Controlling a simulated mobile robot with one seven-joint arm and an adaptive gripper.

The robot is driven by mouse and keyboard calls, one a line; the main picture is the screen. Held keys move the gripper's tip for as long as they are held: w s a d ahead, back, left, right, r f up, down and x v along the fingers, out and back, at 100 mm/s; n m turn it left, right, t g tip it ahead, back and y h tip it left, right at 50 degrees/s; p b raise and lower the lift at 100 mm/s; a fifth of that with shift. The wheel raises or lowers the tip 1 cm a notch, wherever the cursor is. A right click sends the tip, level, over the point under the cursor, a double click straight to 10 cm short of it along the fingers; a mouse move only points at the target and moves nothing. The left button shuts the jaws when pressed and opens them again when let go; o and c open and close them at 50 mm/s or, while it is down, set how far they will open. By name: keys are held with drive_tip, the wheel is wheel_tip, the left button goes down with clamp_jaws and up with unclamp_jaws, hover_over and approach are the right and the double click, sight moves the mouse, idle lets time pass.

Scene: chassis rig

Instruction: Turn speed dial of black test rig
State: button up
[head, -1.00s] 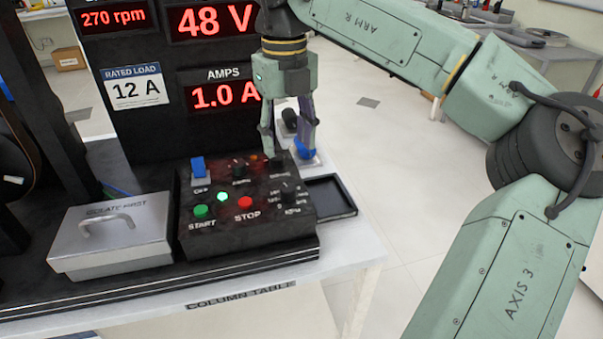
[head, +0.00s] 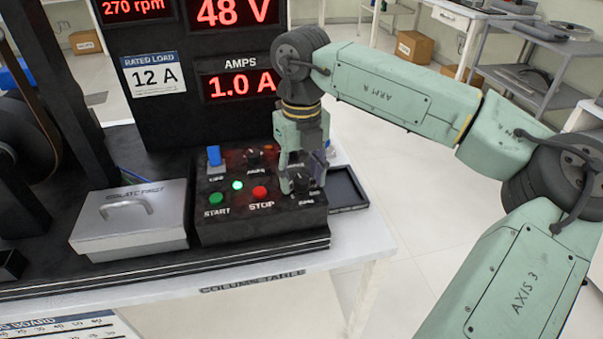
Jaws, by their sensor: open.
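The black test rig's control box (head: 240,225) sits on the table, with a green START button (head: 215,198), a lit green lamp (head: 237,185) and a red STOP button (head: 260,193). A black dial (head: 300,184) with a small scale sits at its front right; its label is too small to read surely. My gripper (head: 302,182) points down, open, with its fingers around or just above this dial; I cannot tell whether they touch it. Another black knob (head: 253,157) is at the back. The rig's displays show 270 rpm (head: 137,9), 48 V and 1.0 A.
A blue switch (head: 214,156) stands at the box's back left. A grey lidded box (head: 130,218) marked ISOLATE FIRST is to the left. A shallow black tray (head: 347,190) lies right of the control box. The upright display panel (head: 165,120) rises behind.

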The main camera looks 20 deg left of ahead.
drive_tip(key=shift+c, duration=0.6)
clamp_jaws()
